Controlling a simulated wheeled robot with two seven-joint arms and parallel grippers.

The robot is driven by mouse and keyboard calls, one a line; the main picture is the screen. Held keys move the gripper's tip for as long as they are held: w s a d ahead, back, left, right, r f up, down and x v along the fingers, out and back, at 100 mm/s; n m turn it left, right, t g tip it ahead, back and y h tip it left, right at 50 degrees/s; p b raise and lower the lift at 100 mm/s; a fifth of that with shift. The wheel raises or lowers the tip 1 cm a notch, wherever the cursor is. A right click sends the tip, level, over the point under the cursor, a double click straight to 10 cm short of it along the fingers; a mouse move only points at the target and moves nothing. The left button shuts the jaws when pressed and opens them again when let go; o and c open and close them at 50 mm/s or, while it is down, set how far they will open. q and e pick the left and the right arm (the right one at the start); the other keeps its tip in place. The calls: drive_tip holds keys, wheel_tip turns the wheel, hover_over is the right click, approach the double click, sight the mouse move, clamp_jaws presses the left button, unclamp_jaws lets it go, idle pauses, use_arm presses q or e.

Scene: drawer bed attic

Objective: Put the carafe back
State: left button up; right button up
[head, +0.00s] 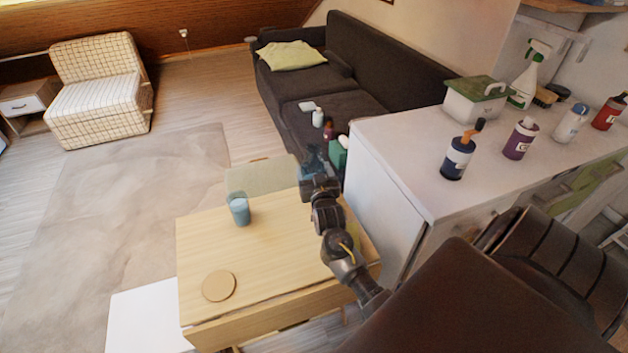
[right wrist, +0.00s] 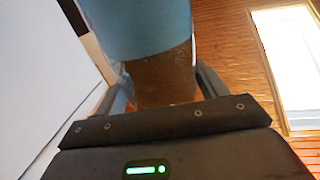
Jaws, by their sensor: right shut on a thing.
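My right gripper (head: 316,178) is shut on the carafe (head: 312,159), a see-through blue vessel, beyond the far right edge of the wooden table (head: 270,250) in the head view. In the right wrist view the carafe (right wrist: 150,25) fills the space between the two fingers (right wrist: 160,80). Its upper part there is blue and the part below looks clear and brownish. A blue cup (head: 239,210) stands upright on the table. A round tan coaster (head: 219,286) lies bare near the table's front left. My left gripper is not in view.
A white counter (head: 400,150) stands close to the right of my arm, with a blue pump bottle (head: 457,158), a purple bottle (head: 520,138) and a green-lidded box (head: 475,100) on it. A dark sofa (head: 340,100) stands behind. The middle of the table is clear.

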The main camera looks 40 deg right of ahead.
drive_tip(key=shift+w+d+f, duration=0.1)
drive_tip(key=shift+w+f, duration=0.05)
drive_tip(key=shift+w+d+f, duration=0.1)
drive_tip(key=shift+w+f, duration=0.05)
drive_tip(key=shift+f, duration=0.1)
wheel_tip(320, 180, down, 3)
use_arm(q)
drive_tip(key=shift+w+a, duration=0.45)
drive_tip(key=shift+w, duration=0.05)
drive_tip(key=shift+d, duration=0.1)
use_arm(e)
drive_tip(key=shift+f, duration=0.1)
drive_tip(key=shift+f, duration=0.15)
drive_tip(key=o, duration=1.2)
drive_tip(key=shift+c, duration=0.2)
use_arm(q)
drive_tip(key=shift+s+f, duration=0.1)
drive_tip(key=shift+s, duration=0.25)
